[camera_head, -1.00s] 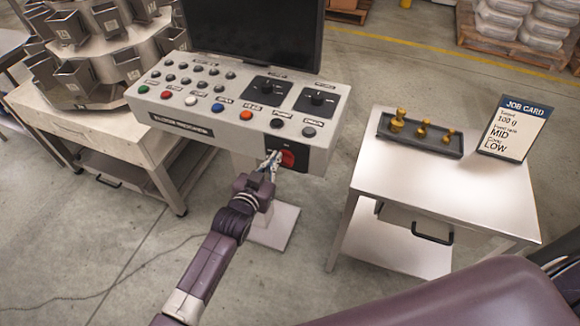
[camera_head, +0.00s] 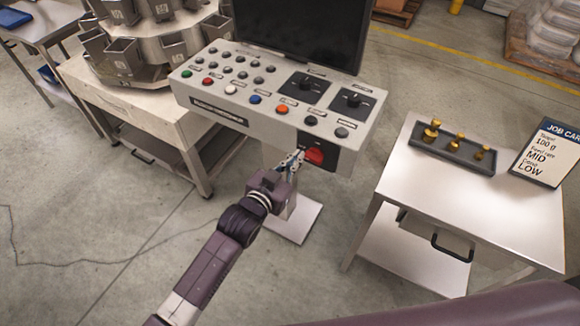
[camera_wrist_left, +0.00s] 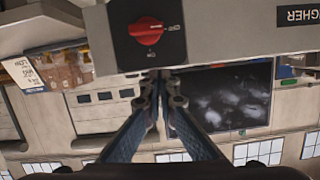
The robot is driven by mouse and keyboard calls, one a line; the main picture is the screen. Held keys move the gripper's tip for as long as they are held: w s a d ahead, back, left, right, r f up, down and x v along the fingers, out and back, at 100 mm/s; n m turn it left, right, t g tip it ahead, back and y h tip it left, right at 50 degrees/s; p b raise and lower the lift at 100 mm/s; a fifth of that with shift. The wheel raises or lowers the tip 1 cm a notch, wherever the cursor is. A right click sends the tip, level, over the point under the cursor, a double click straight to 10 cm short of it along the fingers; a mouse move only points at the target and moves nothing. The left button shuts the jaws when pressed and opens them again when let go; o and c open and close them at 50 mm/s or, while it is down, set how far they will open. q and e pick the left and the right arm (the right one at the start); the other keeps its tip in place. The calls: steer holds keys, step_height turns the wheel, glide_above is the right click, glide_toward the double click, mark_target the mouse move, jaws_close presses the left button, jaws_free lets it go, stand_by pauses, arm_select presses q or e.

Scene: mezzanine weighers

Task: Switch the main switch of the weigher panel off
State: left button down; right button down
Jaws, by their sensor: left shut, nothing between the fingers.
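The weigher panel (camera_head: 215,97) is a grey sloped console. Its main switch, a red rotary knob (camera_head: 314,156) on a black plate (camera_head: 333,162), is on the front face at the lower right. In the left wrist view the knob (camera_wrist_left: 146,30) lies roughly sideways, with a pale mark at its right end. One small label is right of it and another below; I cannot read them surely. My left gripper (camera_head: 298,157) is shut and empty, just left of the knob in the head view. In the wrist view its fingertips (camera_wrist_left: 163,80) are below the plate, apart from the knob. My right gripper is not seen.
A dark monitor (camera_head: 300,32) stands behind the panel's buttons. A steel table (camera_head: 420,190) at right holds a tray of brass weights (camera_head: 452,157) and a job card (camera_head: 546,152). The multi-head weigher (camera_head: 150,45) is at left. Floor is open in front.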

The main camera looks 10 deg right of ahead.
arm_select(q)
steer(key=shift+b+v, duration=0.3)
steer(key=shift+v, duration=1.65)
steer(key=shift+d, duration=0.15)
